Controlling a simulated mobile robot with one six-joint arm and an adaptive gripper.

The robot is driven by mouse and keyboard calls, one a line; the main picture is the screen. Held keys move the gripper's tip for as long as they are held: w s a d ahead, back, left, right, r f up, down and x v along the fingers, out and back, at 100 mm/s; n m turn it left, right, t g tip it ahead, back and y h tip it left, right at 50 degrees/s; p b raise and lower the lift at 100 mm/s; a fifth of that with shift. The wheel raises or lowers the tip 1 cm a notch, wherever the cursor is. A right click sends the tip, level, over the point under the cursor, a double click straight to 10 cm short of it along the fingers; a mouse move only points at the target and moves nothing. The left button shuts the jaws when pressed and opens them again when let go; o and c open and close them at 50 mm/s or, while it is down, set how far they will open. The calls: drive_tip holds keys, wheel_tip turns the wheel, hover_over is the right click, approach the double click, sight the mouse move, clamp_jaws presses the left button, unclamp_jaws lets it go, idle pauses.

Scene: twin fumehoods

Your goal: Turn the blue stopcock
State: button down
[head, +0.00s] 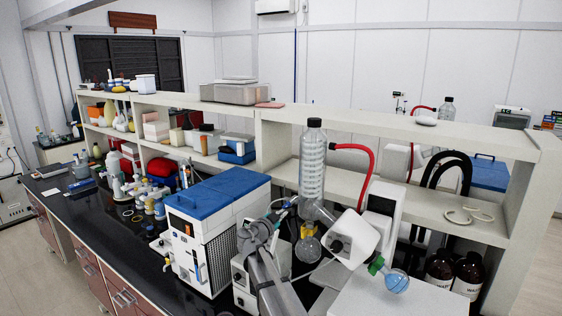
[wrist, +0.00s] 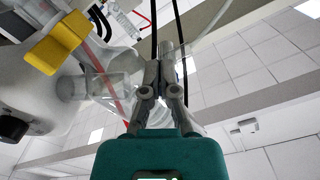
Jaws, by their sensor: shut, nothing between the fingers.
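The rotary evaporator's clear coiled glass condenser (head: 314,165) stands upright at the middle of the head view, with a black cap on top. A small bluish piece (head: 294,201) shows at the left of its lower end; it is too small to tell whether it is the blue stopcock. My grey arm rises from the bottom of the head view to just left of this glassware. In the wrist view my gripper (wrist: 161,68) is shut and empty, its fingertips in front of clear glass. I cannot make out a blue stopcock in the wrist view.
The evaporator's white body (head: 355,235) is close right, with a round flask (head: 397,281) in front. A blue-topped white instrument (head: 218,190) stands left. A red hose (head: 366,160) and a shelf (head: 415,205) are behind. A yellow part (wrist: 58,42) shows left in the wrist view.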

drive_tip(key=shift+w+a+r+p, duration=0.35)
drive_tip(key=shift+a+r+p, duration=0.05)
drive_tip(key=shift+a+r, duration=0.15)
idle(0.5)
drive_tip(key=shift+w+a+f, duration=0.15)
drive_tip(key=shift+a+f, duration=0.15)
drive_tip(key=shift+f, duration=0.05)
idle(0.5)
idle(0.4)
drive_tip(key=v, duration=0.6)
idle(0.4)
drive_tip(key=shift+d, duration=0.1)
